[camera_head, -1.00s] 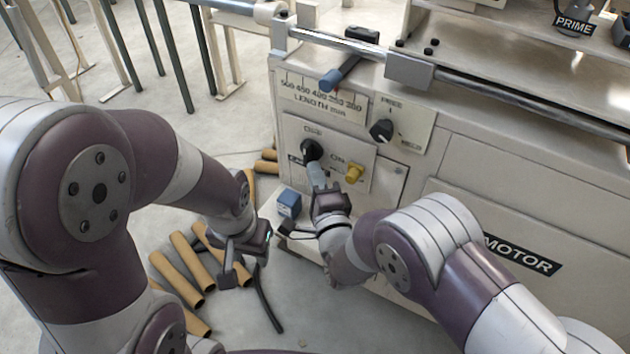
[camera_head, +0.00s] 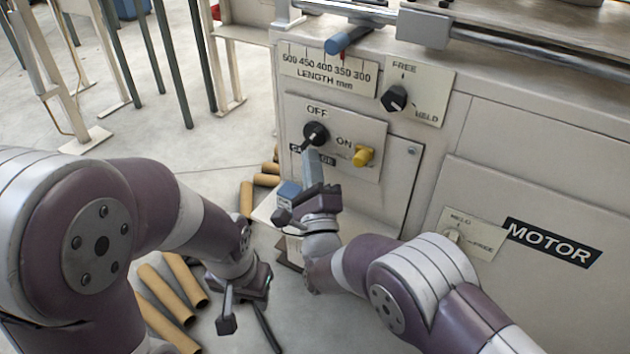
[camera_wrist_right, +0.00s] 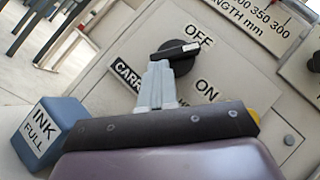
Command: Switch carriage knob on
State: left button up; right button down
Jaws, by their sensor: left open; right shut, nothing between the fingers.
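The carriage knob (camera_head: 316,134) is black and round, on a pale plate marked OFF above it and ON to its right. In the right wrist view the knob (camera_wrist_right: 172,57) shows a white pointer mark on its right side, just below OFF. My right gripper (camera_head: 309,158) is shut and empty, its fingertips at the knob's lower edge. In the wrist view the fingertips (camera_wrist_right: 157,68) overlap the knob's lower left; I cannot tell whether they touch. They partly cover the CARRIAGE label. My left gripper (camera_head: 248,300) is open, low over the floor at the left.
A yellow button (camera_head: 362,156) sits right of the knob. A blue ink box (camera_wrist_right: 50,130) is left of my right gripper. A FREE/HELD knob (camera_head: 394,98) is above right, and a blue handle (camera_head: 348,40) above. Cardboard tubes (camera_head: 172,288) lie on the floor.

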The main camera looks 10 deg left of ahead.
jog(key=shift+w+a+f+b, duration=0.1)
jog(key=shift+w+a+b, duration=0.15)
jog(key=shift+a+b, duration=0.55)
jog(key=b+v, duration=0.1)
jog(key=v, duration=1.1)
jog(key=shift+s+f+b, duration=0.2)
jog(key=shift+s+b, duration=0.05)
jog(key=shift+b, duration=0.15)
jog(key=shift+d, duration=0.1)
